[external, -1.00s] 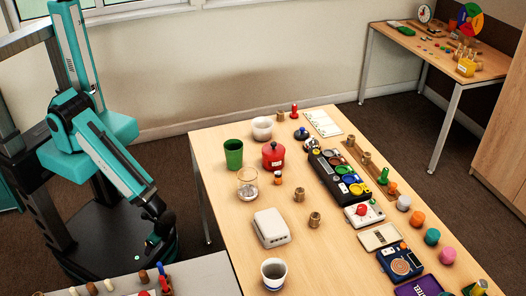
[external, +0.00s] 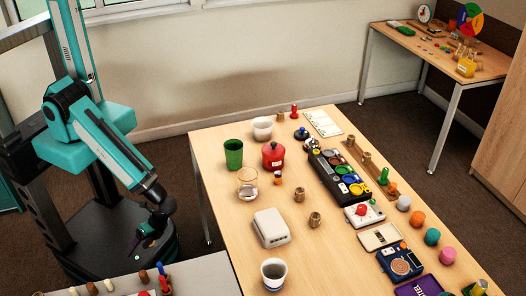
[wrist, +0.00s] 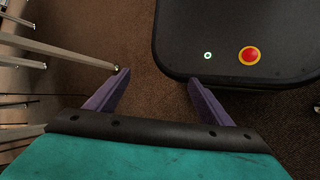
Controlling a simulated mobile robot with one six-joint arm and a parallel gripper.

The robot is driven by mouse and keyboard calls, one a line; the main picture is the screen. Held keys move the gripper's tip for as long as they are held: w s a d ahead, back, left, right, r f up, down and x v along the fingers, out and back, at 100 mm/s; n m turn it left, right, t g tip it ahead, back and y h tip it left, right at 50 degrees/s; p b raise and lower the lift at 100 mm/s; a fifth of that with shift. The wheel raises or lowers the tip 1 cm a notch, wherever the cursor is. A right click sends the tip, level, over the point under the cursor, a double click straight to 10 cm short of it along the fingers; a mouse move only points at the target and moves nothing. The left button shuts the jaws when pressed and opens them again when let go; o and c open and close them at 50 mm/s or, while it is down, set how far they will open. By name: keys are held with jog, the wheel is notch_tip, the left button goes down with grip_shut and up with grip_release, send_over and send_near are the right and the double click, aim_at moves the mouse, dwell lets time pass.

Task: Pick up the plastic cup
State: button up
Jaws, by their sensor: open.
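A green cup (external: 233,153), plastic-looking, stands upright near the left edge of the wooden table. A white cup with a dark blue band (external: 273,273) stands at the table's near end. A clear glass (external: 247,182) stands just in front of the green cup. My gripper (external: 147,238) hangs beside the table, off its left side and well apart from all the cups. In the wrist view my gripper (wrist: 158,78) has its two purple fingers spread, with only dark carpet between them. No cup shows in that view.
A red canister (external: 273,156), a white box (external: 271,228) and brown pieces stand around the cups. A grey table (external: 205,275) with small pieces lies in front of my gripper. Metal table legs (wrist: 60,50) show at left in the wrist view.

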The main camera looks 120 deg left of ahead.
jog(key=w+d+r+m+t+h+p, duration=0.1)
jog(key=w+d+r+t+h+p, duration=0.2)
jog(key=r, duration=0.6)
jog(key=w+d+r+m+t+h+p, duration=0.15)
jog(key=w+d+r+h+p, duration=0.3)
jog(key=r, duration=0.45)
jog(key=w+a+r+t+h+p, duration=0.1)
jog(key=w+a+r+t+p, duration=0.3)
jog(key=w+a+r+t, duration=0.55)
notch_tip(320, 180, up, 15)
jog(key=n+t+y+p, duration=0.2)
jog(key=t+y+p, duration=0.2)
jog(key=t+y, duration=0.35)
send_over(229, 144)
jog(key=w+d, duration=0.2)
jog(key=s+a+f, duration=0.1)
jog(key=s+f, duration=0.1)
jog(key=s+a+f+m+g+b, duration=0.1)
jog(key=s+a+f, duration=0.1)
jog(key=s+a+f+m+g, duration=0.1)
jog(key=s+f, duration=0.1)
jog(key=s, duration=0.1)
jog(key=shift+s+a+f+y, duration=0.1)
jog(key=shift+a+f+y, duration=0.05)
jog(key=shift+y, duration=0.25)
jog(key=shift+s+f+m+b, duration=0.25)
jog(key=shift+s+f+b, duration=0.05)
jog(key=shift+s, duration=0.05)
jog(key=shift+w, duration=0.1)
